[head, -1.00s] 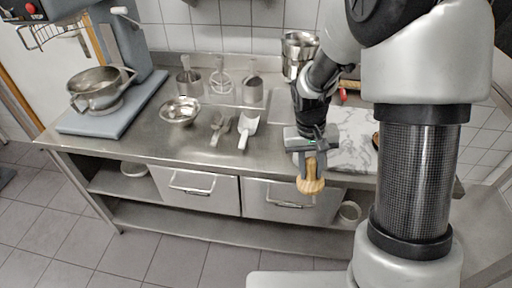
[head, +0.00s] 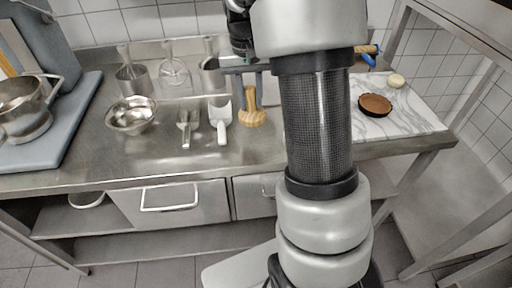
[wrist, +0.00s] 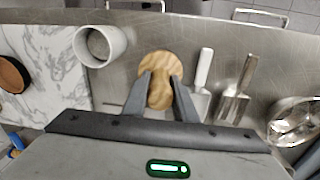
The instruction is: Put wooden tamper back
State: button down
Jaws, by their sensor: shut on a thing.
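The wooden tamper (head: 252,112) is upright, its round base down, at the counter to the right of the white-handled scoop. It also shows in the wrist view (wrist: 158,64). My gripper (head: 251,82) is shut on the tamper's upper part; in the wrist view its two dark fingers (wrist: 161,92) sit on either side of it. I cannot tell whether the base touches the steel counter.
The scoop (head: 221,119), a metal scoop (head: 187,124) and a steel bowl (head: 131,115) lie left of the tamper. Metal holders (head: 134,80) stand behind. A marble slab (head: 395,122) with a brown tart shell (head: 375,105) is right. A grey-white cup (wrist: 99,45) is near the tamper.

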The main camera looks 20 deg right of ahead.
jog(key=d, duration=0.1)
jog(key=d+b, duration=0.1)
jog(key=w+d, duration=0.1)
jog(key=shift+r+m+y+b, duration=0.3)
jog(key=shift+r+m+b, duration=0.05)
jog(key=shift+m, duration=0.05)
jog(key=shift+s+d+f, duration=0.15)
jog(key=shift+d+f, duration=0.1)
jog(key=shift+f, duration=0.05)
notch_tip(320, 180, down, 8)
jog(key=shift+f+b, duration=0.25)
jog(key=shift+b, duration=0.45)
jog(key=shift+f, duration=0.1)
jog(key=c, duration=1.4)
grip_release()
jog(key=shift+c, duration=0.2)
